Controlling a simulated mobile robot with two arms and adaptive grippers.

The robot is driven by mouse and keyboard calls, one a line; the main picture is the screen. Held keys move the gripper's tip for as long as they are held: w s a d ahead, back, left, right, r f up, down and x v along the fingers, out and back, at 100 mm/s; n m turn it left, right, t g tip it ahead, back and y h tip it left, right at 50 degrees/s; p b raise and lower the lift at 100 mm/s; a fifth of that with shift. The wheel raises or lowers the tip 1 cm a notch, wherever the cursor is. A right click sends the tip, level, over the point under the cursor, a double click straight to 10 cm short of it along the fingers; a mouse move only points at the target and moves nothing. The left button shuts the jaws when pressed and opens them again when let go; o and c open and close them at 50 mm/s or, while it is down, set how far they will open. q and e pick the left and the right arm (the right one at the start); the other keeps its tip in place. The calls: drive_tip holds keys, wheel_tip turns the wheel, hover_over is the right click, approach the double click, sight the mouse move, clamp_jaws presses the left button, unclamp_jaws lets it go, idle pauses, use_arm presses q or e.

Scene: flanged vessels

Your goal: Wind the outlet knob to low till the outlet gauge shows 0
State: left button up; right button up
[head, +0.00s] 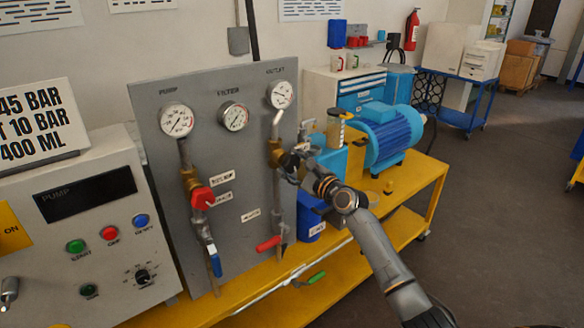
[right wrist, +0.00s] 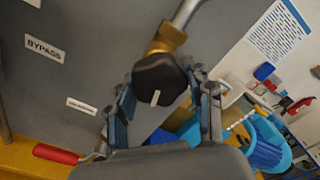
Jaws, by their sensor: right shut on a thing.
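The outlet knob (right wrist: 158,82) is black with a pale mark on its face, on a brass fitting of the outlet pipe. My right gripper (head: 293,163) reaches the outlet pipe from the right in the head view. In the right wrist view its two fingers (right wrist: 162,84) stand on either side of the knob, shut on it. In the head view the knob is mostly hidden by the gripper. The outlet gauge (head: 281,95) is a round white dial at the panel's top right; its reading is too small to tell. My left gripper is in neither view.
The grey panel (head: 232,180) also carries the pump gauge (head: 177,120) and filter gauge (head: 234,117). A red lever (head: 268,244) sits below on the outlet pipe. A blue motor (head: 388,135) stands on the yellow bench (head: 418,172), right of my arm.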

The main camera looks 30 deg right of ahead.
drive_tip(key=n+b, duration=0.1)
drive_tip(key=n, duration=0.3)
drive_tip(key=shift+f+n+b, duration=0.1)
drive_tip(key=shift+n+b, duration=0.2)
drive_tip(key=n+b, duration=0.1)
drive_tip(key=n, duration=0.3)
drive_tip(key=shift+n+b, duration=0.3)
drive_tip(key=shift+b, duration=0.05)
drive_tip(key=n+b, duration=0.1)
drive_tip(key=n, duration=0.3)
drive_tip(key=shift+n, duration=0.3)
drive_tip(key=n+b, duration=0.1)
drive_tip(key=n, duration=0.2)
drive_tip(key=shift+n, duration=0.3)
drive_tip(key=n, duration=0.3)
drive_tip(key=shift+r+n, duration=0.2)
drive_tip(key=shift+n, duration=0.1)
drive_tip(key=n, duration=0.3)
drive_tip(key=shift+a+r+n, duration=0.1)
drive_tip(key=shift+n, duration=0.2)
drive_tip(key=n+p, duration=0.1)
drive_tip(key=n, duration=0.3)
drive_tip(key=shift+a+n+p, duration=0.1)
drive_tip(key=shift+n+p, duration=0.45)
drive_tip(key=shift+n, duration=1.55)
